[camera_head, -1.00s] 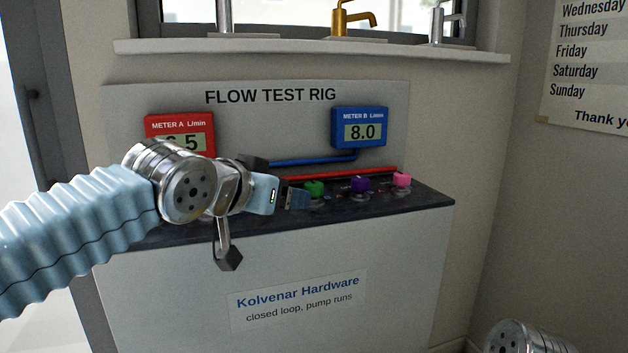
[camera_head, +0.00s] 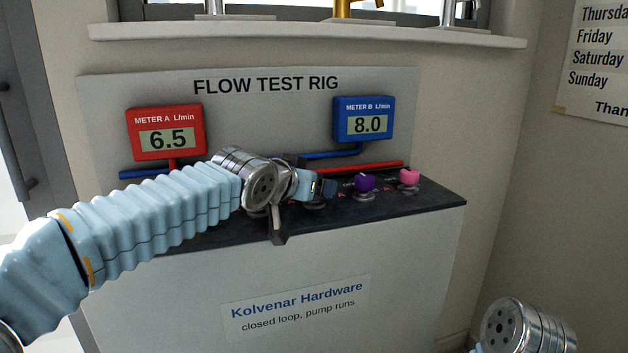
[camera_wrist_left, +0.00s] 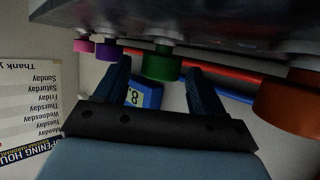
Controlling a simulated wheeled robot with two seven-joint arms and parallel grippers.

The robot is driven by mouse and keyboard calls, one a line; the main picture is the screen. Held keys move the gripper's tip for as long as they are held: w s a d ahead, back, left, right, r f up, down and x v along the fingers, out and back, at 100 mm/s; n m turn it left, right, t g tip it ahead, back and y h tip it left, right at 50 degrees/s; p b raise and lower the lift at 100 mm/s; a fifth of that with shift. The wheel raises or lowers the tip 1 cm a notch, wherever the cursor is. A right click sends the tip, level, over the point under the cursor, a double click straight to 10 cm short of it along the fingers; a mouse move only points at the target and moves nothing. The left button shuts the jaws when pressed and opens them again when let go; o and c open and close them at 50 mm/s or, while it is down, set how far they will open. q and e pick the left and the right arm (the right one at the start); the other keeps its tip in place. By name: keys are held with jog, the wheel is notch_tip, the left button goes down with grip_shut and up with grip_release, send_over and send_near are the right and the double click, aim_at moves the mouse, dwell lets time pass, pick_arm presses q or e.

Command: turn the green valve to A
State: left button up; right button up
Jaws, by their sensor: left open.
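The green valve (camera_wrist_left: 160,66) shows in the left wrist view, upside down under the dark counter edge. In the head view my left gripper (camera_head: 328,189) covers it. My left gripper is open, with one finger on each side of the green knob in the wrist view (camera_wrist_left: 159,75). I cannot tell whether either finger touches it. Meter A (camera_head: 167,140) is red and reads 6.5. Meter B (camera_head: 368,125) is blue and reads 8.0. The markings around the green valve are not readable. My right gripper is out of view.
A purple valve (camera_head: 364,183) and a pink valve (camera_head: 409,177) stand to the right on the dark counter (camera_head: 430,203). An orange valve (camera_wrist_left: 290,104) is close by on the other side in the wrist view. Red and blue pipes run along the panel behind.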

pick_arm(q)
jog(key=shift+x, duration=0.85)
